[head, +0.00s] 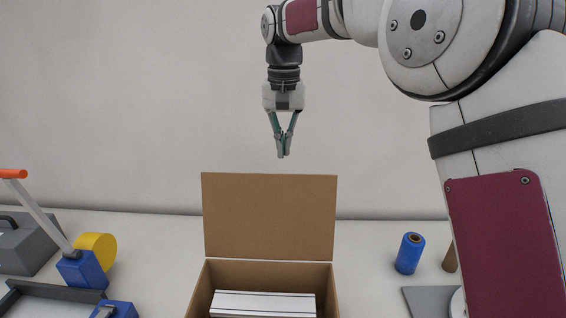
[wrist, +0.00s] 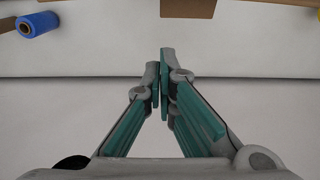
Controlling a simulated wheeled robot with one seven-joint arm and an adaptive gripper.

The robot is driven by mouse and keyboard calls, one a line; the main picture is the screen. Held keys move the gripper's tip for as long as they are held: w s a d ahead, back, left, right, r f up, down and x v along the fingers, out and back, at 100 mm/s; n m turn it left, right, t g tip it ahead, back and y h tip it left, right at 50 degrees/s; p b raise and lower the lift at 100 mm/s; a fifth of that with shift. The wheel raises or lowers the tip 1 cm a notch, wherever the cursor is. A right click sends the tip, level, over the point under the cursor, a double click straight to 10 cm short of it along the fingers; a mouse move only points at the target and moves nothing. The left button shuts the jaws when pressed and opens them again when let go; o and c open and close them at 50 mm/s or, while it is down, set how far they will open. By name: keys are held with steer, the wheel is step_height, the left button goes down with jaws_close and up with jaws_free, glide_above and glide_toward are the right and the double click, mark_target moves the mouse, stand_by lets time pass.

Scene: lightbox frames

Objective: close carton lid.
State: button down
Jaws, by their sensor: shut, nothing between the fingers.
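A brown carton (head: 267,273) stands on the table in the head view, with a white stack (head: 263,304) inside it. Its lid (head: 269,217) stands up, nearly vertical, along the carton's far edge, so the carton is open. My gripper (head: 283,155) is shut and empty, pointing down, above the lid's top edge and apart from it in the picture. In the wrist view my gripper's fingertips (wrist: 161,58) meet. A brown edge (wrist: 188,9), likely the lid, shows at the top of that view.
A blue roll (head: 409,253) stands right of the carton, also seen in the wrist view (wrist: 37,24). A grey sheet (head: 425,301) lies at the right. A grey toolbox (head: 28,243), yellow roll (head: 97,249) and blue-based lever tool (head: 82,270) are at left. A plain wall stands behind.

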steer(key=s+f+p, duration=0.2)
steer(key=s+f, duration=0.1)
steer(key=shift+s, duration=0.35)
stand_by(0.4)
